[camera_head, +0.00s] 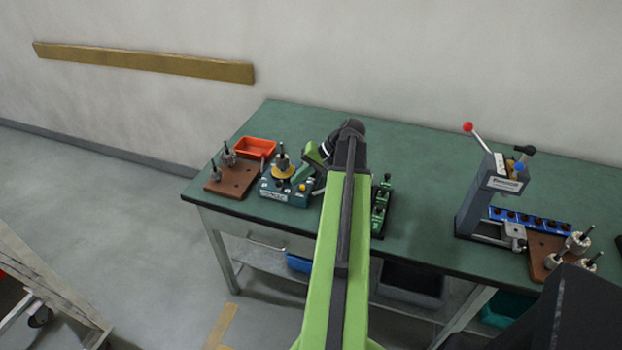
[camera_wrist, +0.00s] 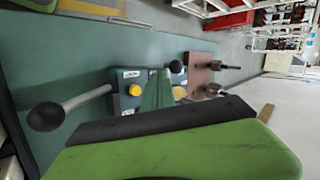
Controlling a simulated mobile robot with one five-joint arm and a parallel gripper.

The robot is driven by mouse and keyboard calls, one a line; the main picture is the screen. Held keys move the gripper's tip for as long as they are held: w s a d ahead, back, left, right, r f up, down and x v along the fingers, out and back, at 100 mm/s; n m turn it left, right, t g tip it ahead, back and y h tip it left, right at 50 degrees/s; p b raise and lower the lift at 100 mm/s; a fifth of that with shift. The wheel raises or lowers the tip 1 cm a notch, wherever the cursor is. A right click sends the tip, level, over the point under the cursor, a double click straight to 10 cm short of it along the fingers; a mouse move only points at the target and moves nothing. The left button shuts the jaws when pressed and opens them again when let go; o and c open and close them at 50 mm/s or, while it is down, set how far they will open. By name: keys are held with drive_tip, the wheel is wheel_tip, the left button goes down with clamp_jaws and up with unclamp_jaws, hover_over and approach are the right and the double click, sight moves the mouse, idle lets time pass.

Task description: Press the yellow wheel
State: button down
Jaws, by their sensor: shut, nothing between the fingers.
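The yellow wheel (camera_head: 284,171) is a flat yellow disc on the teal winding machine (camera_head: 285,192), with an armature and its shaft standing above it. In the wrist view a small part of the wheel (camera_wrist: 180,93) shows, partly hidden by a green part in front. A round yellow button (camera_head: 302,187) sits on the machine's front right; it also shows in the wrist view (camera_wrist: 135,90). My gripper (camera_head: 314,154) is shut and empty, just right of the wheel and seemingly above the machine. I cannot tell if it touches anything.
A brown board (camera_head: 232,180) with armatures and an orange tray (camera_head: 255,147) stand left of the machine. A press with a red-knobbed lever (camera_head: 480,190) stands further right. The green table between them is clear.

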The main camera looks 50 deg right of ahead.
drive_tip(key=shift+w+a+f, duration=0.1)
drive_tip(key=shift+w+a, duration=0.6)
drive_tip(key=shift+w, duration=0.25)
drive_tip(key=shift+s, duration=0.1)
